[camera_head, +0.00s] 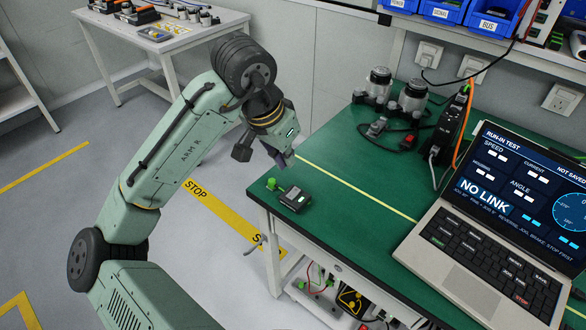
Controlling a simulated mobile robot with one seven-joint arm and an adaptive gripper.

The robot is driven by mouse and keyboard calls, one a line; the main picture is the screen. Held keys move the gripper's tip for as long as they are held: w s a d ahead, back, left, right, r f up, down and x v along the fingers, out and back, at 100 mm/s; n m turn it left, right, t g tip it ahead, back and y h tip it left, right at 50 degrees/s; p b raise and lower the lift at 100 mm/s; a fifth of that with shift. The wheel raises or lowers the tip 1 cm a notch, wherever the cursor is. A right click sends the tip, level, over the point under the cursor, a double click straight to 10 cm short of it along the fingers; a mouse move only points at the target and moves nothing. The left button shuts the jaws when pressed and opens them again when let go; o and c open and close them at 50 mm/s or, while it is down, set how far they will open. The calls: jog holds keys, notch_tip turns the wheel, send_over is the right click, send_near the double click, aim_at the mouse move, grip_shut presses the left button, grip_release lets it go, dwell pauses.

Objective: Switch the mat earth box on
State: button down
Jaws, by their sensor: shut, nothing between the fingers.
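A small dark box (295,199), apparently the mat earth box, sits on the green mat (335,222) near the bench's left front corner. It has a light panel on top and a green knob or plug (271,184) at its left side. Its switch position is too small to tell. My gripper (283,159) hangs above and a little left of the box, near the bench's left edge. It points down, is shut and empty, and is apart from the box.
An open laptop (490,235) reading "NO LINK" takes up the right side of the bench. Two joint actuators (411,98), a grey-red part and a black power strip (450,125) stand at the back. The mat between box and laptop is clear.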

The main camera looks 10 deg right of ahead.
jog(key=shift+v, duration=1.05)
jog(key=shift+s+a, duration=0.1)
jog(key=shift+s, duration=0.05)
